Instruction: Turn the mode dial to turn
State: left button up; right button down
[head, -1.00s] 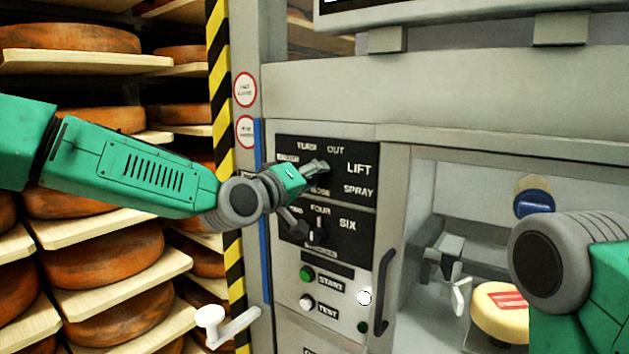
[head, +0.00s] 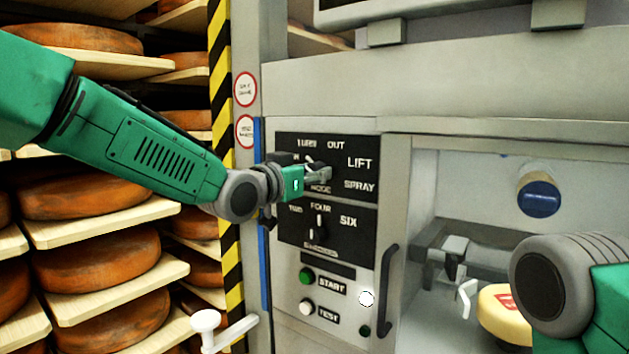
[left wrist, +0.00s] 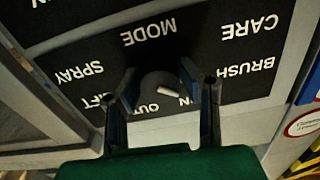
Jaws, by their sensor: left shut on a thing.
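The mode dial (left wrist: 156,82) is a round dark knob with a white pointer mark, on a black label panel (head: 350,207). In the left wrist view the labels appear upside down, and the white mark points toward a partly hidden word ending in N, beside OUT. My left gripper (head: 317,170) is at the dial, level from the left. Its two fingers stand on either side of the knob in the left wrist view (left wrist: 163,95), shut on it. In the head view the gripper hides most of the dial. My right gripper is out of view; only part of that arm shows.
A second dial (head: 319,226) sits just below, with the green start button (head: 306,276) and white test button (head: 306,307) under it. A dark handle (head: 386,290) is to the right. Cheese shelves (head: 100,225) stand at left, and a white crank (head: 222,330) sticks out low.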

pick_arm(q)
jog(key=m, duration=0.2)
jog(key=m+b, duration=0.1)
jog(key=m, duration=0.1)
jog(key=m+b, duration=0.1)
jog(key=shift+f+m, duration=0.3)
jog(key=shift+m, duration=0.1)
dwell(0.4)
jog(key=o, duration=1.1)
jog(key=shift+r, duration=0.1)
jog(key=shift+s+r, duration=0.1)
jog(key=shift+s+a, duration=0.2)
jog(key=v, duration=1.1)
jog(key=shift+a, duration=0.1)
